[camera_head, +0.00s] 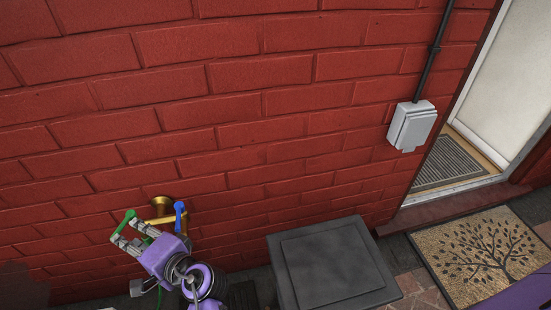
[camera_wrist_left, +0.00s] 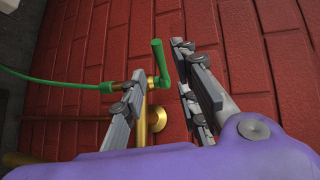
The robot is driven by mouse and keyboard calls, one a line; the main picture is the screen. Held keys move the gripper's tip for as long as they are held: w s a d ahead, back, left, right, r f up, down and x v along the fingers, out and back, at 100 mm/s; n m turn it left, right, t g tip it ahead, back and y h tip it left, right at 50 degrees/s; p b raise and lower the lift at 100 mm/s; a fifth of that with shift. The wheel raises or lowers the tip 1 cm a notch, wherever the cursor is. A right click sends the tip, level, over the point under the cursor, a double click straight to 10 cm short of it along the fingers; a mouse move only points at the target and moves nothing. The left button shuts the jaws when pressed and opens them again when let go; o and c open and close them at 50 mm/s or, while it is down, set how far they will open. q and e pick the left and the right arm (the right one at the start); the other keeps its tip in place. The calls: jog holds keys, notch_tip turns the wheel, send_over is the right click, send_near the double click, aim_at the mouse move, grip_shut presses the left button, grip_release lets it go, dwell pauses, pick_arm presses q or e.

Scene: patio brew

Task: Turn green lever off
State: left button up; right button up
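The green lever (camera_head: 125,219) is on a brass pipe fitting low on the brick wall. In the left wrist view the green lever (camera_wrist_left: 158,62) stands roughly upright, bent at its base, between my left gripper's fingers. My left gripper (camera_head: 125,231) is open around the lever; its spread fingers also show in the left wrist view (camera_wrist_left: 163,70). I cannot tell whether either finger touches the lever. A blue lever (camera_head: 179,214) sits to the right on the same brass pipework (camera_head: 160,220). My right gripper is not in view.
A green hose (camera_wrist_left: 50,80) runs left from the fitting. The brick wall (camera_head: 250,130) is close behind. A dark box (camera_head: 335,262) stands right of my left gripper. A grey wall box (camera_head: 412,126), door and tree-pattern doormat (camera_head: 480,250) are farther right.

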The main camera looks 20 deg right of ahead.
pick_arm(q)
jog(key=v, duration=0.4)
jog(key=shift+s+d+r, duration=0.1)
jog(key=shift+s+d, duration=0.1)
jog(key=shift+s, duration=0.15)
jog(key=shift+c, duration=0.5)
